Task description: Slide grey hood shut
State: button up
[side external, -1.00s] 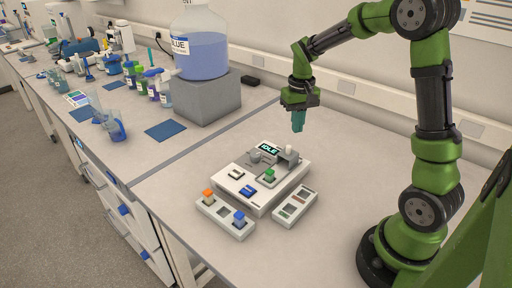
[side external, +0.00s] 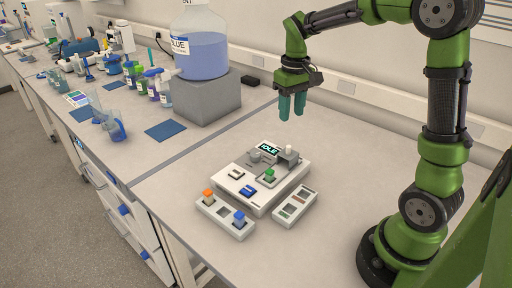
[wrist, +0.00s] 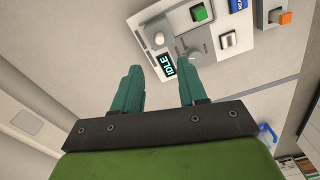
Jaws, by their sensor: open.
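The white device (side external: 240,188) stands on the bench with an "IDLE" display (side external: 269,149). A small grey hood (side external: 287,161) with a white knob on top sits at its back right corner. A green block (side external: 269,175) sits in front of the hood, uncovered. In the wrist view the hood (wrist: 147,31) is just beyond my fingertips, near the display (wrist: 167,66). My gripper (side external: 291,115) is open and empty, pointing down, above and behind the device, apart from it. It also shows in the wrist view (wrist: 160,70).
A tray with orange and blue blocks (side external: 224,216) lies in front of the device, and a second tray (side external: 295,206) lies to its right. A large blue bottle (side external: 202,52) stands on a grey block (side external: 207,98) at the back left.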

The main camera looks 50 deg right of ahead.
aim_at(288, 146)
notch_tip(288, 146, down, 11)
jog(key=shift+f, duration=0.2)
jog(key=shift+c, duration=0.4)
grip_shut()
jog(key=shift+a, duration=0.1)
